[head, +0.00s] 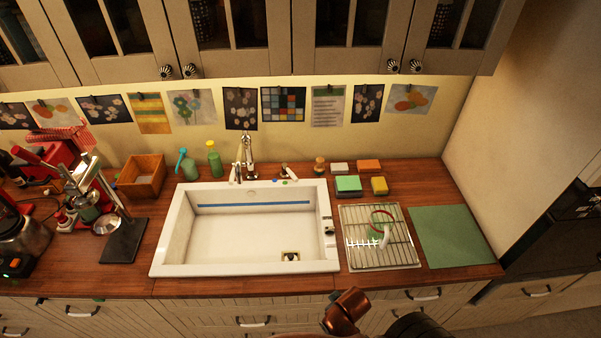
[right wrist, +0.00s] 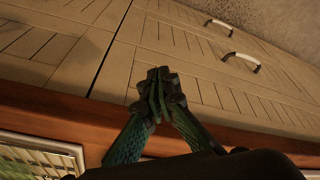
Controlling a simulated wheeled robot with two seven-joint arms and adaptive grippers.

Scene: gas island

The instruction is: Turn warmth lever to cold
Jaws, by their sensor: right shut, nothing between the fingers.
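The chrome faucet (head: 246,160) stands at the back rim of the white sink (head: 165,245). A small lever-like fitting (head: 285,171) stands just right of it on the rim. It is too small to tell which way it points or whether it is the warmth lever. My right gripper (right wrist: 158,82) is shut and empty, in front of the cabinet fronts by the counter's front edge, well away from the faucet. In the head view only part of my right arm shows at the bottom; its fingertips are not clear. My left gripper is not in view.
Right of the sink are a wire rack (head: 362,245), a green mat (head: 450,236) and several sponges (head: 348,184). A green bottle (head: 214,162) and wooden box (head: 140,180) stand left of the faucet. Upper cabinets (head: 345,60) overhang the back. The sink basin is largely clear.

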